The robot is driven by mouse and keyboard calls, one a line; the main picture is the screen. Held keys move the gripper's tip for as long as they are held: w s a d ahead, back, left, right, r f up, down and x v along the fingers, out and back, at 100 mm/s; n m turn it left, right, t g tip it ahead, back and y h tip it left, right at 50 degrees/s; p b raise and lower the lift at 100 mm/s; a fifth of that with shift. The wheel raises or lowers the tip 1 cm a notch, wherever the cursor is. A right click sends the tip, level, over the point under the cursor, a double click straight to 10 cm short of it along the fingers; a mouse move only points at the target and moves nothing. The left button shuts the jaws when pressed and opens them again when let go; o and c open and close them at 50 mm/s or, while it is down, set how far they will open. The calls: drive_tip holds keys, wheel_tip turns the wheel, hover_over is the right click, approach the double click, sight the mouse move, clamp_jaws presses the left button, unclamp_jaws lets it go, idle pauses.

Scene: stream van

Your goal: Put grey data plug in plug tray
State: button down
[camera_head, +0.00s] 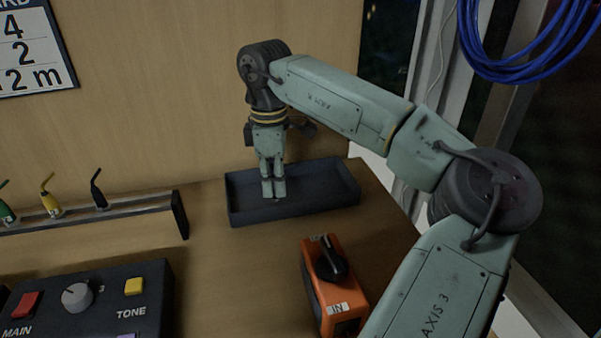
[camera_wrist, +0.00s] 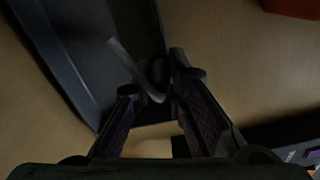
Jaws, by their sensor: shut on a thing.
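The plug tray (camera_head: 330,189) is a dark, shallow rectangular tray on the wooden desk against the back panel. It also fills the upper left of the wrist view (camera_wrist: 85,45). My gripper (camera_head: 273,190) points down over the left part of the tray. In the wrist view my gripper (camera_wrist: 165,92) is shut on the grey data plug (camera_wrist: 132,66), a thin grey bent piece between the fingertips, seen over the tray's edge. The fingers hide the plug in the head view. I cannot tell how high it is above the tray floor.
Left of the tray, a rack (camera_head: 140,206) holds green, yellow and black plugs. An orange box (camera_head: 335,290) with a black knob stands in front of the tray. A dark control panel (camera_head: 105,305) is at the lower left. Blue cable (camera_head: 500,70) hangs at the upper right.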

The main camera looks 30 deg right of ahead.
drive_tip(key=w+d+p, duration=0.1)
drive_tip(key=d, duration=0.2)
drive_tip(key=w+d+p, duration=0.1)
drive_tip(key=d, duration=0.2)
drive_tip(key=w+d+p, duration=0.1)
drive_tip(key=d, duration=0.2)
drive_tip(key=shift+w+f, duration=0.2)
drive_tip(key=shift+f, duration=0.2)
wheel_tip(320, 180, down, 4)
drive_tip(key=shift+r+p, duration=0.25)
drive_tip(key=shift+p, duration=0.45)
drive_tip(key=shift+f, duration=0.1)
drive_tip(key=shift+f+b, duration=0.2)
drive_tip(key=shift+b, duration=0.1)
drive_tip(key=c, duration=1.6)
unclamp_jaws()
drive_tip(key=shift+r, duration=0.1)
wheel_tip(320, 180, up, 12)
drive_tip(key=shift+w+a+r+b, duration=0.1)
drive_tip(key=shift+w+r+b, duration=0.05)
drive_tip(key=shift+b, duration=0.75)
